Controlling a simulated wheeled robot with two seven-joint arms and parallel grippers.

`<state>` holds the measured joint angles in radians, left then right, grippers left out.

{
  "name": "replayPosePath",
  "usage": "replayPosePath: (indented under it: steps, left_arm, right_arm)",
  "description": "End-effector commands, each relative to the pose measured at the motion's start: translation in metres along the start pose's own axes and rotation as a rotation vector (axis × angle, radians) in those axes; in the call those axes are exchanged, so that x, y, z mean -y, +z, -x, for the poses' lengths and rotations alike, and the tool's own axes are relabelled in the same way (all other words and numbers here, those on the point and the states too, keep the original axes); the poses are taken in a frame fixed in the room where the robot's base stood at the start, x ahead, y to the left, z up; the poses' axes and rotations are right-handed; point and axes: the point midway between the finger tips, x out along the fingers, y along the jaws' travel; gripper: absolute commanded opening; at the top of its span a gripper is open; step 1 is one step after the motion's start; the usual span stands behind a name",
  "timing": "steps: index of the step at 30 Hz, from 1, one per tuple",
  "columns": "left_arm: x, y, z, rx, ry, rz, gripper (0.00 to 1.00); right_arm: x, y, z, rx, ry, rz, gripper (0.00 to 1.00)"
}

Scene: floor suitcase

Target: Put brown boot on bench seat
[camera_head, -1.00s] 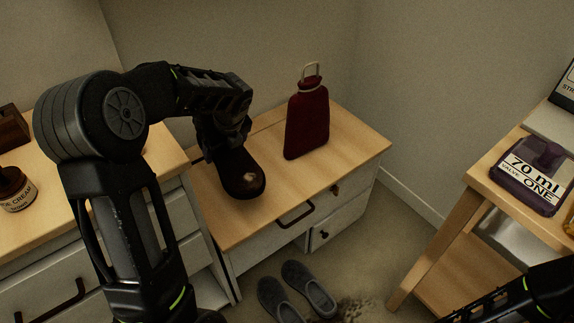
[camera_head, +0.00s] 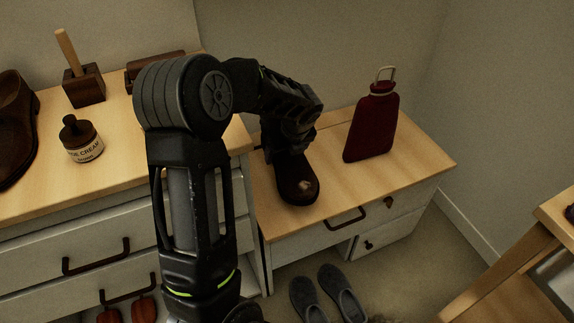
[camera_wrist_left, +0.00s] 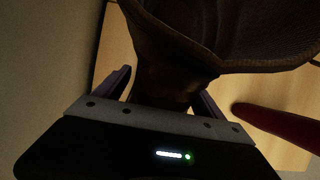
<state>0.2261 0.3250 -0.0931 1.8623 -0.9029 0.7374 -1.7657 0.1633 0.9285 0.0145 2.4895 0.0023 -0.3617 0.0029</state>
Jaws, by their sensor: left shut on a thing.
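The brown boot (camera_head: 297,184) is at the left part of the bench seat (camera_head: 420,168), toe pointing toward me. Its sole appears to be on or just over the wood; I cannot tell whether it touches. My left gripper (camera_head: 287,140) is at the boot's upper part, mostly hidden by my arm in the head view. In the left wrist view the jaws (camera_wrist_left: 165,88) are shut on the boot's brown leather (camera_wrist_left: 185,38), with its open collar above. My right gripper is out of the head view.
A dark red hot water bottle (camera_head: 372,125) stands on the bench right of the boot. Grey slippers (camera_head: 325,293) lie on the floor below. A higher cabinet (camera_head: 122,140) at left holds a shoe cream jar (camera_head: 82,142), a brush block (camera_head: 84,88) and a brown shoe (camera_head: 14,130).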

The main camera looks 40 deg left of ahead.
Motion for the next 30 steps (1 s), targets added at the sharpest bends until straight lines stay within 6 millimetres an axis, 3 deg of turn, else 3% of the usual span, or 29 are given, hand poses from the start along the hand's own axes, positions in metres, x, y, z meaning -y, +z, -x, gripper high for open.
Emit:
replayPosePath:
  steps: [5, 13, 26, 27, 30]
  left_arm:
    - [0.0, -0.002, -0.006, 0.001, -0.001, 0.0, 0.07]
    - [0.0, -0.018, -0.043, 0.001, 0.0, 0.0, 0.07]
    - [0.001, -0.019, -0.048, 0.001, -0.001, 0.001, 0.07]
    - [0.0, -0.02, -0.048, -0.001, 0.0, 0.0, 0.83]
    - [0.0, -0.02, -0.047, -0.001, 0.0, 0.0, 0.92]
  right_arm:
    - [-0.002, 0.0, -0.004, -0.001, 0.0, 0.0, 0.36]
    - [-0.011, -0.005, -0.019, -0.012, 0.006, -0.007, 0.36]
    - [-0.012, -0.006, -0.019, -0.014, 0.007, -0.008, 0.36]
    - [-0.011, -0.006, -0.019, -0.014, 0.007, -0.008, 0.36]
    - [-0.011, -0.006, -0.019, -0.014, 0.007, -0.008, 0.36]
